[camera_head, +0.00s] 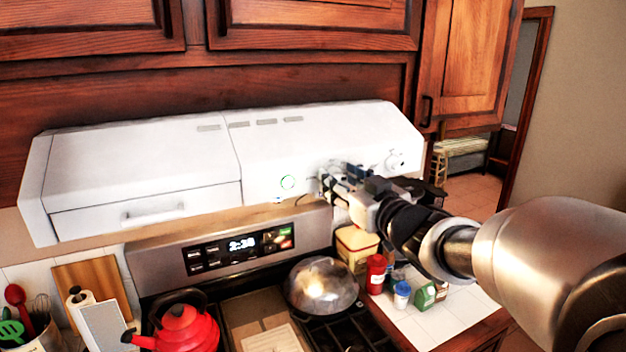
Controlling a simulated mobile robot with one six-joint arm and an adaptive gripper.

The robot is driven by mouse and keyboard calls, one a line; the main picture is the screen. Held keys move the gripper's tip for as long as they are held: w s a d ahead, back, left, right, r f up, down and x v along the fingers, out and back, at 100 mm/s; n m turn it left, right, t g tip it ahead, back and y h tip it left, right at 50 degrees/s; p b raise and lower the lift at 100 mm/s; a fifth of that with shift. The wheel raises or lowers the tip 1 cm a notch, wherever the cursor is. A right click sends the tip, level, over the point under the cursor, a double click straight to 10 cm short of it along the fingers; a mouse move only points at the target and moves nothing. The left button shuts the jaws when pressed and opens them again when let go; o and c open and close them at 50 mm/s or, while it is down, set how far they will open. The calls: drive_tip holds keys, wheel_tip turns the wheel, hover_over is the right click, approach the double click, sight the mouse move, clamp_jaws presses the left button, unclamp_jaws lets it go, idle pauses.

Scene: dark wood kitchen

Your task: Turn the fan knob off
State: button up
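The white range hood (130,165) hangs under the cabinets. A round white knob (397,160) sticks out near the right end of its front. The picture does not show which is the fan knob.
Below are the stove panel with a clock (240,245), a red kettle (185,330) and a domed metal lid (322,285). Jars and a red bottle (376,273) stand on the right counter under my arm. Wood cabinets (310,25) close off the space above.

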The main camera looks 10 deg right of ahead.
drive_tip(key=c, duration=0.9)
drive_tip(key=shift+n+b, duration=0.3)
drive_tip(key=n+b, duration=0.5)
drive_tip(key=n, duration=0.2)
drive_tip(key=n+b, duration=0.4)
drive_tip(key=n, duration=0.2)
drive_tip(key=shift+n, duration=0.4)
drive_tip(key=n+b, duration=0.3)
drive_tip(key=n, duration=0.2)
drive_tip(key=shift+a+r, duration=0.1)
drive_tip(key=shift+n, duration=0.4)
